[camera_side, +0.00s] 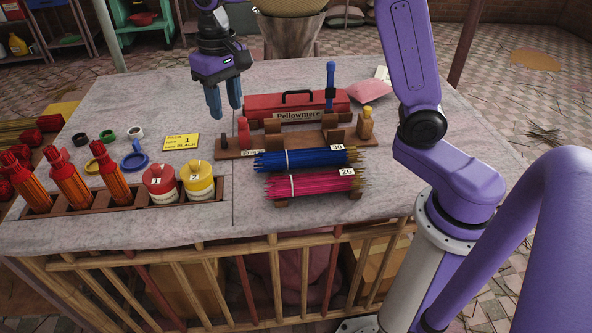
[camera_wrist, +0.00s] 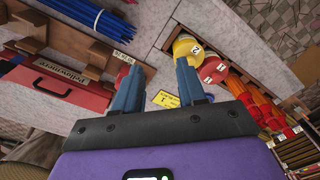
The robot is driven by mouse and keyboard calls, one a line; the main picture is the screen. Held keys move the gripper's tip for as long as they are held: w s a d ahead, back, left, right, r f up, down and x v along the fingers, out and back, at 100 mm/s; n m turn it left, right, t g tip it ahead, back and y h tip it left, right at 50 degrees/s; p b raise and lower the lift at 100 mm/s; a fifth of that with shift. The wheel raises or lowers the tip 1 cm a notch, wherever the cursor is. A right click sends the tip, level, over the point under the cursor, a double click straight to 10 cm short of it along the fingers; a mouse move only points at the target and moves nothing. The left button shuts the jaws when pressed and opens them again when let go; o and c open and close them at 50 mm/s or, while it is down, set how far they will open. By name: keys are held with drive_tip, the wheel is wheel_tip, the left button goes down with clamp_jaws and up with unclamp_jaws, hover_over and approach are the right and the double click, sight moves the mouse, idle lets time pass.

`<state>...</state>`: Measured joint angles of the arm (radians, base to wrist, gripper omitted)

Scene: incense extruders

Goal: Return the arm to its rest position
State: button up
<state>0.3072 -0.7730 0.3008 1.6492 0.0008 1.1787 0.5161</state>
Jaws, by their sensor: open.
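My gripper (camera_side: 225,100) hangs above the far middle part of the table (camera_side: 190,222), with its blue fingers pointing down. It is open and nothing is between the fingers. In the wrist view the two fingers (camera_wrist: 160,88) stand apart, with a yellow card (camera_wrist: 165,99) and grey tabletop seen past them. My gripper is clear of the table and of every object on it. The yellow card also lies on the table in the side view (camera_side: 182,142), below and left of my gripper.
Red jar 1 (camera_side: 159,180), yellow jar 2 (camera_side: 198,180) and several red-orange bundles (camera_side: 71,180) stand in a front wooden rack. Blue sticks (camera_side: 305,159) and pink sticks (camera_side: 310,183) lie on a wooden holder. A red toolbox (camera_side: 270,107) stands behind. Rings lie at left.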

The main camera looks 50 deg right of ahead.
drive_tip(key=s+d+f+n, duration=0.1)
drive_tip(key=s+n, duration=0.3)
drive_tip(key=s, duration=0.6)
drive_tip(key=s+d+f+n, duration=0.2)
drive_tip(key=s+d+n, duration=0.2)
drive_tip(key=s, duration=0.6)
drive_tip(key=s+d+f+n, duration=0.1)
drive_tip(key=s+n, duration=0.4)
drive_tip(key=s, duration=0.5)
drive_tip(key=shift+d+f, duration=0.3)
drive_tip(key=shift+d, duration=0.4)
drive_tip(key=shift+w, duration=0.1)
